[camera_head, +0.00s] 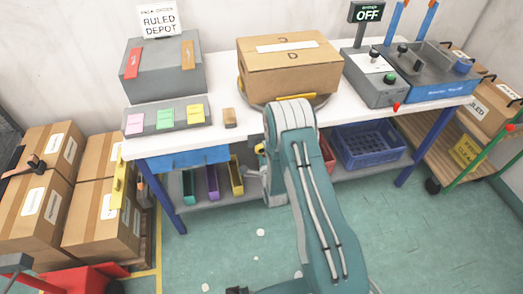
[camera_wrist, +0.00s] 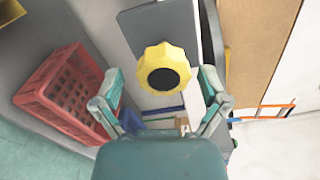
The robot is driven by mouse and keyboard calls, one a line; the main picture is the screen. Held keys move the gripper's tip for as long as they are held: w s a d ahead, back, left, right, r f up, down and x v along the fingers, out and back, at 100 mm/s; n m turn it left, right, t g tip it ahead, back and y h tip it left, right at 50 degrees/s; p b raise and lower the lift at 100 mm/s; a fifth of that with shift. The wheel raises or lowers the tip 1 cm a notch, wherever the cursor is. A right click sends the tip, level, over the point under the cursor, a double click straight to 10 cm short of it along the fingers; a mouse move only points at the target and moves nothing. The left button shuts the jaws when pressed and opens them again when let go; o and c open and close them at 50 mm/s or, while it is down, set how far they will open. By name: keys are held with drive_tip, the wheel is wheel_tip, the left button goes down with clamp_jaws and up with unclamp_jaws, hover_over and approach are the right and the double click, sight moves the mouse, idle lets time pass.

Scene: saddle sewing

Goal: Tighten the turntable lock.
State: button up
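A yellow scalloped knob with a black centre (camera_wrist: 163,68), which looks like the turntable lock, is ahead of my gripper in the wrist view. My gripper (camera_wrist: 160,92) is open, with one teal finger to each side of the knob's line and nothing between them. The knob appears beyond the fingertips; I cannot tell the exact gap. In the head view the round turntable (camera_head: 322,101) shows partly under a cardboard box (camera_head: 290,72) on the white bench. A yellow strip shows at the box's lower edge.
A red crate (camera_wrist: 66,92) is left of my gripper in the wrist view. Under the bench (camera_head: 225,98) are a blue crate (camera_head: 368,147) and several coloured bins. A grey control box (camera_head: 372,80) stands right of the cardboard box. Stacked cartons (camera_head: 102,215) stand at left. The floor in front is mostly clear.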

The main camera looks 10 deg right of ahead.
drive_tip(key=shift+a, duration=0.15)
drive_tip(key=shift+s, duration=0.2)
drive_tip(key=s, duration=1.1)
drive_tip(key=shift+s, duration=0.25)
